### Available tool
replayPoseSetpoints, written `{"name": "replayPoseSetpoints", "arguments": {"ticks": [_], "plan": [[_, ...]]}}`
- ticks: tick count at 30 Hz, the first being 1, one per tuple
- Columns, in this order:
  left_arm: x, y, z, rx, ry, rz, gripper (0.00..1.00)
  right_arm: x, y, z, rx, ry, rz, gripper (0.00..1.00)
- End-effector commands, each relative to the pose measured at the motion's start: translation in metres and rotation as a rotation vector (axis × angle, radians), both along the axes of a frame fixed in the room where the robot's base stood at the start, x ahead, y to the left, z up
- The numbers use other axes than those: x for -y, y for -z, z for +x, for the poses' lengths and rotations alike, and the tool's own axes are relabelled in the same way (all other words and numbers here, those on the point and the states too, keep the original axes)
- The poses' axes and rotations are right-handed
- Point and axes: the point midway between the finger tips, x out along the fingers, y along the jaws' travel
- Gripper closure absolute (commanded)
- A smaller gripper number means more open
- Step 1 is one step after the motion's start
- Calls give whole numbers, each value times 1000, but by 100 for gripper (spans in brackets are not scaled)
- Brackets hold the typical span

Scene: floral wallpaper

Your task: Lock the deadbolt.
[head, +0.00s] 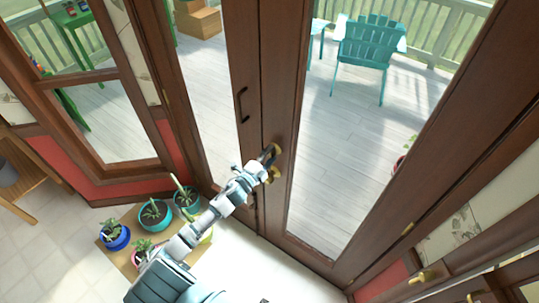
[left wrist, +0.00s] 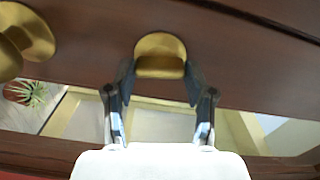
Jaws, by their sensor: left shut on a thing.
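The brass deadbolt (head: 271,151) is on the brown wooden door, just above a brass doorknob (head: 262,173). My left gripper (head: 263,160) reaches up to it from the lower left. In the left wrist view, the deadbolt (left wrist: 160,55) is a rounded brass piece at the top centre, and the knob (left wrist: 22,40) is at the upper left. My left gripper (left wrist: 160,82) has one finger on each side of the deadbolt's turn piece and is shut on it. The bolt itself is hidden. My right gripper is not in view.
Potted plants (head: 152,213) stand on a low wooden stand (head: 122,262) at the lower left, close beneath my left arm. A dark pull handle (head: 241,105) is on the adjoining door frame. Through the glass is a deck with a teal chair (head: 367,45).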

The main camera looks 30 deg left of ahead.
Motion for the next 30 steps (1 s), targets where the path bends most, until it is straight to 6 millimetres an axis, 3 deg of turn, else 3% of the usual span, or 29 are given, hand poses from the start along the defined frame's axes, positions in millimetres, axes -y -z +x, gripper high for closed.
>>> {"name": "replayPoseSetpoints", "arguments": {"ticks": [12, 28, 29, 30], "plan": [[1, 6, -1, 3, 1, 170, 81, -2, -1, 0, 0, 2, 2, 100], [2, 8, -2, 3, 3, 190, 81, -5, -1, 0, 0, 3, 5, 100], [2, 8, -2, 3, 3, 190, 38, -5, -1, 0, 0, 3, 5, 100], [2, 8, -1, 3, 3, 189, 29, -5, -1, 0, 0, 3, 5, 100]]}}
